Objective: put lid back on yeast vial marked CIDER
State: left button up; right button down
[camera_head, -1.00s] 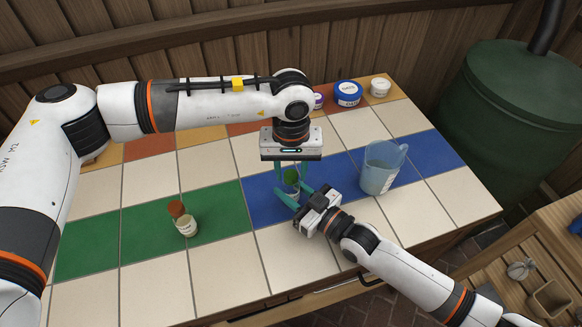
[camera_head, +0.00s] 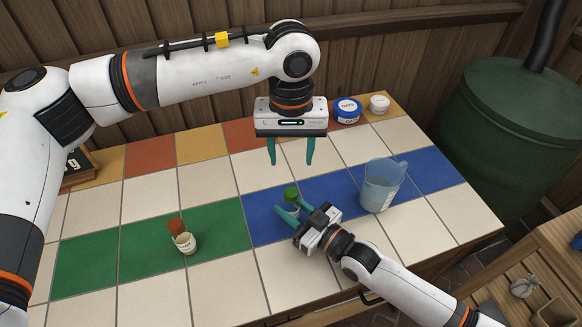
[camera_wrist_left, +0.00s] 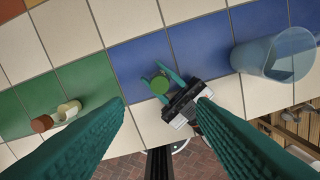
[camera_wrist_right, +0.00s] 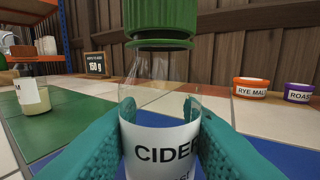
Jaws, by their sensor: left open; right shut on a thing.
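The glass vial marked CIDER (camera_wrist_right: 160,150) stands on the blue tiles. Its green lid (camera_head: 291,192) sits upright at the top of the vial; the lid also shows in the right wrist view (camera_wrist_right: 158,22), above the clear neck. How firmly it is seated I cannot tell. My right gripper (camera_head: 285,213) is shut on the vial's body from the front right. My left gripper (camera_head: 291,163) is open and empty above and behind the lid, clear of it. In the left wrist view the lid (camera_wrist_left: 160,84) shows beyond its spread fingers.
A blue-tinted jug (camera_head: 380,186) stands right of my right gripper. Tubs, including a blue one (camera_head: 347,110), line the back edge. The tiles between the two vials are clear.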

pick_arm(q)
jog(key=shift+r, duration=0.75)
pick_arm(e)
jog(key=c, duration=0.9)
grip_release()
jog(key=shift+s, duration=0.1)
pick_arm(q)
jog(key=shift+f, duration=0.3)
pick_arm(e)
jog(key=v, duration=1.2)
